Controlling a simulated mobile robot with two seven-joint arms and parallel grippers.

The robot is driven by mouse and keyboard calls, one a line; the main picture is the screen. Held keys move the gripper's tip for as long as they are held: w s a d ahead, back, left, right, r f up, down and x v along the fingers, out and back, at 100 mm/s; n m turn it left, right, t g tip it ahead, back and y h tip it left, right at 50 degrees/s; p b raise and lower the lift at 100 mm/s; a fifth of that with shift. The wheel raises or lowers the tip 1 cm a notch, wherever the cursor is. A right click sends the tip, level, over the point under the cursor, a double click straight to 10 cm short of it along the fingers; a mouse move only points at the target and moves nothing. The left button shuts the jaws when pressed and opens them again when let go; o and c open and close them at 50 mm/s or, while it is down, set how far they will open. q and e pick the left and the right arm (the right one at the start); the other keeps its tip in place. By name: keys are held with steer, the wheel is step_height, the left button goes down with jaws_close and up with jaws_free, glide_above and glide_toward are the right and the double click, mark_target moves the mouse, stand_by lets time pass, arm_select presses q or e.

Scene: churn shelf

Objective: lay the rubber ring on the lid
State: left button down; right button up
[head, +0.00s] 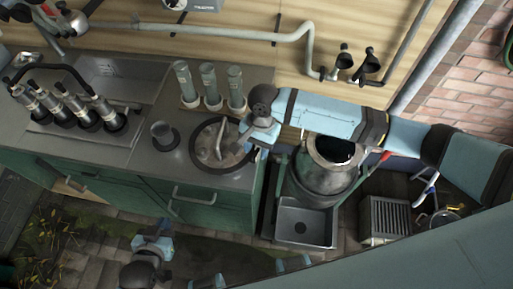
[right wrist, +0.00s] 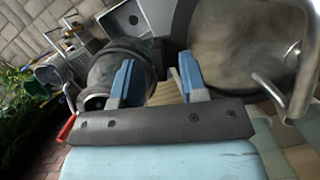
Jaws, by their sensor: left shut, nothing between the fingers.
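The round steel lid (head: 208,153) lies on the counter, with its handle upward; it also shows large in the right wrist view (right wrist: 235,45). A dark band follows the lid's edge in the head view; I cannot tell whether this is the rubber ring. I cannot make out a separate ring elsewhere. My right gripper (head: 247,138) is over the lid's right side. In the right wrist view its blue fingers (right wrist: 156,75) stand apart, with nothing visible held between them. My left gripper (head: 153,240) is shut and empty, low in front of the green cabinet.
The open churn (head: 323,178) stands right of the counter, behind a steel basin (head: 305,224). A cup (head: 164,135), several upright tubes (head: 209,85) and a milking cluster (head: 75,108) stand on the counter. A slatted crate (head: 385,219) stands at the right.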

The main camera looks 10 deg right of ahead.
steer(key=v, duration=1.3)
